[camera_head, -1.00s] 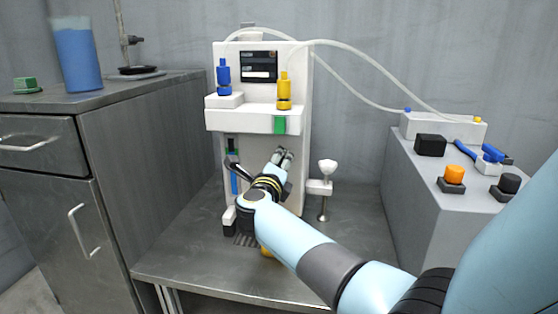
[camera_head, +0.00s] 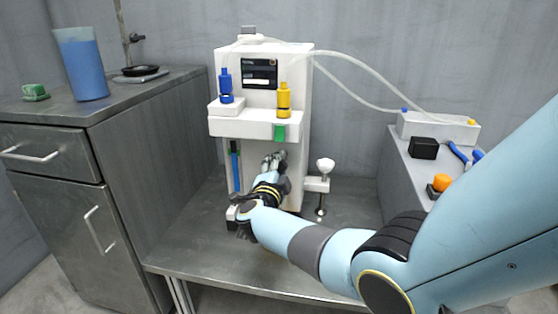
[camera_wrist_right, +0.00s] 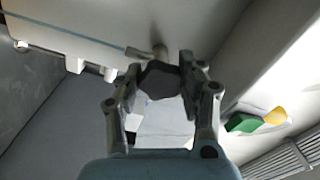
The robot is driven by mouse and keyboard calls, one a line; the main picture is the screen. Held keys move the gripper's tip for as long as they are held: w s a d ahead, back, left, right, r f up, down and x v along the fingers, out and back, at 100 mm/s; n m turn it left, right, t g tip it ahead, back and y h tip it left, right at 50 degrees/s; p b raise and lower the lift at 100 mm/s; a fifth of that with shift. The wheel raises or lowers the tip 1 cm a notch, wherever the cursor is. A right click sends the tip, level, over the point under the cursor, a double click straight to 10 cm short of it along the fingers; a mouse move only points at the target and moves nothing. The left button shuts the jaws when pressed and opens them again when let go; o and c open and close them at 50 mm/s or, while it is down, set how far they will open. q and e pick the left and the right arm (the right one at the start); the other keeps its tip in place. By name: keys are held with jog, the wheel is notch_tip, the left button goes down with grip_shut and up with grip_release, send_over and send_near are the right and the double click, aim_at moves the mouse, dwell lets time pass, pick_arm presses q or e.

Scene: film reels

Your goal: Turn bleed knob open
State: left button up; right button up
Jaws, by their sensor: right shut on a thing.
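In the right wrist view, a dark faceted knob (camera_wrist_right: 160,80), which looks like the bleed knob, sits between my right gripper's fingers (camera_wrist_right: 162,82). The fingers are shut on its two sides. A short pale stem shows behind it, leading to the white machine face. In the head view, my right gripper (camera_head: 273,160) is at the lower front of the white machine (camera_head: 262,124), below its ledge. The knob is hidden there behind the fingers. My left gripper is in neither view.
Blue (camera_head: 225,85) and yellow (camera_head: 284,99) fittings stand on the machine, with a green tab (camera_head: 280,132) below the yellow one. A white-topped clamp (camera_head: 325,165) is close at right. Clear tubes run to a grey box (camera_head: 437,127). A metal cabinet (camera_head: 140,150) stands at left.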

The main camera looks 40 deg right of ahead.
jog(key=shift+n, duration=0.5)
jog(key=n+p, duration=0.1)
jog(key=n, duration=0.2)
jog(key=shift+n+p, duration=0.3)
jog(key=shift+p, duration=0.1)
jog(key=n+p, duration=0.1)
jog(key=n, duration=0.3)
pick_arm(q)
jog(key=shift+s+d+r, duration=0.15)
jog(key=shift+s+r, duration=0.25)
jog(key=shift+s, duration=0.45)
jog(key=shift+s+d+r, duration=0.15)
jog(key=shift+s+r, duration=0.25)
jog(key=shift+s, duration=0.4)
pick_arm(e)
jog(key=shift+f+n, duration=0.1)
jog(key=shift+n, duration=1)
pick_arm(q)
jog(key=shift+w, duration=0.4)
pick_arm(e)
jog(key=shift+s, duration=0.1)
jog(key=o, duration=1.2)
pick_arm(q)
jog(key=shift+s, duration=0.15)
pick_arm(e)
jog(key=v, duration=1.2)
